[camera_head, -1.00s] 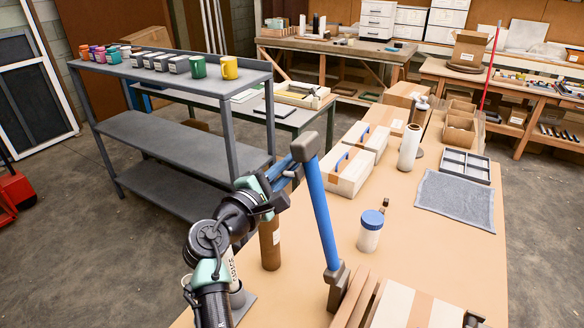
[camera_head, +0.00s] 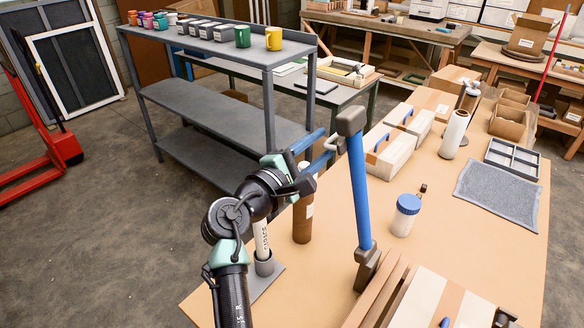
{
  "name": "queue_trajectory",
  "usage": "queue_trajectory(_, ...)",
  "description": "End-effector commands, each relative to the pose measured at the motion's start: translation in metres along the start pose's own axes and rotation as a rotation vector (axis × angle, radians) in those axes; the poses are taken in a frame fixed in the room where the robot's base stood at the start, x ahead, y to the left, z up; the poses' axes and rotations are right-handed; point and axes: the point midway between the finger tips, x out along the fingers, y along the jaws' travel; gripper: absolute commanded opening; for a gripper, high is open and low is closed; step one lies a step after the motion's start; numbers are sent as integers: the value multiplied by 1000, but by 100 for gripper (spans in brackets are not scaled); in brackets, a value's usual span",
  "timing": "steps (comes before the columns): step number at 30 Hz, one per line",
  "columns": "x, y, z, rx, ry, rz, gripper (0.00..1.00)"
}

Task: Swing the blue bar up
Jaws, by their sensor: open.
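The blue bar (camera_head: 360,195) stands nearly upright at the table's near left part, leaning slightly left at its top. A grey-brown block (camera_head: 350,122) caps its top, and its foot sits in a dark bracket (camera_head: 368,266). My gripper (camera_head: 332,144) is open, with its blue fingers pointing right at the bar's upper end, just below the cap. The fingertips are close to the bar's left side. I cannot tell whether they touch it or reach around it.
A brown cylinder (camera_head: 303,217) stands below my gripper. A blue-lidded jar (camera_head: 405,215) stands right of the bar. White boxes with blue handles (camera_head: 390,152) lie behind. Wooden strips and a box (camera_head: 440,303) lie in front. A grey shelf (camera_head: 215,45) holds mugs.

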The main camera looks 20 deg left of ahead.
Motion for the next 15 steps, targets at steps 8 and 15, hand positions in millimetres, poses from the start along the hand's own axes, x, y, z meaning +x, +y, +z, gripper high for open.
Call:
queue_trajectory(8, -61, -1, -3, 0, 5, 4, 42)
queue_trajectory(15, -91, 0, -2, -2, 4, 4, 42)
